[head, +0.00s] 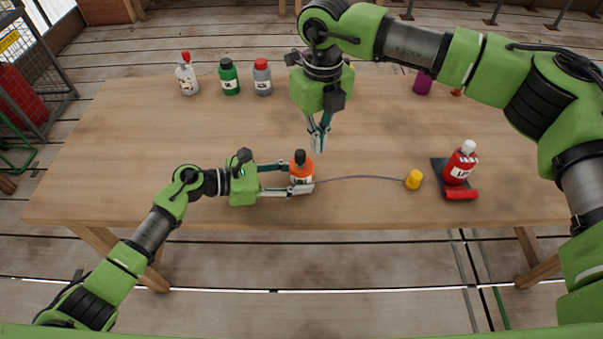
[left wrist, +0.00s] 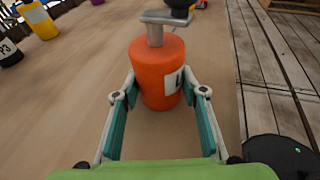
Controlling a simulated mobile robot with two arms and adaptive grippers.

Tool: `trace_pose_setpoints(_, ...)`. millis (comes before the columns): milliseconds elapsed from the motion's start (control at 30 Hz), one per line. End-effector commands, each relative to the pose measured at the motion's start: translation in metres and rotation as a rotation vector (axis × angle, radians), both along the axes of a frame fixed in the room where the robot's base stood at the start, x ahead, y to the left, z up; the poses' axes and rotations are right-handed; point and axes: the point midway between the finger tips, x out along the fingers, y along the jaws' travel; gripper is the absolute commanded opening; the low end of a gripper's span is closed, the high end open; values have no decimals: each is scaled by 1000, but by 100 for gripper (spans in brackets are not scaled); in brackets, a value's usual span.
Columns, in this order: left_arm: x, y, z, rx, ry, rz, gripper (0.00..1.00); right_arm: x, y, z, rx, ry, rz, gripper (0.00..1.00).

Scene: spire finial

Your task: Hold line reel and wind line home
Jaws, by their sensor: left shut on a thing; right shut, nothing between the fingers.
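The line reel (head: 302,168) is an orange cylinder with a pale label. It stands upright near the front edge of the table. In the left wrist view the reel (left wrist: 157,62) carries a grey crank arm (left wrist: 166,17) with a black knob (left wrist: 181,6) on top. My left gripper (head: 299,177) is shut on the reel, one finger on each side. A thin purple line (head: 355,178) runs right from the reel to a small yellow piece (head: 414,180) on the table. My right gripper (head: 319,142) is shut and empty, pointing down above and behind the reel, apart from it.
A white bottle (head: 187,77), green bottle (head: 229,78) and grey bottle (head: 262,79) line the back left. The table's left side (head: 110,150) is clear.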

Motion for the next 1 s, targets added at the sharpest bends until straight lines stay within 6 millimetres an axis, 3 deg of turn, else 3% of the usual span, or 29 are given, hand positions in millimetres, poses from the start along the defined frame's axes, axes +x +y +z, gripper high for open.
trace_pose_setpoints(600,0,0,0,0,0,0,27,0,0,-24,0,0,0,0)
trace_pose_setpoints(1000,0,0,0,0,0,0,27,0,0,-25,0,0,0,0)
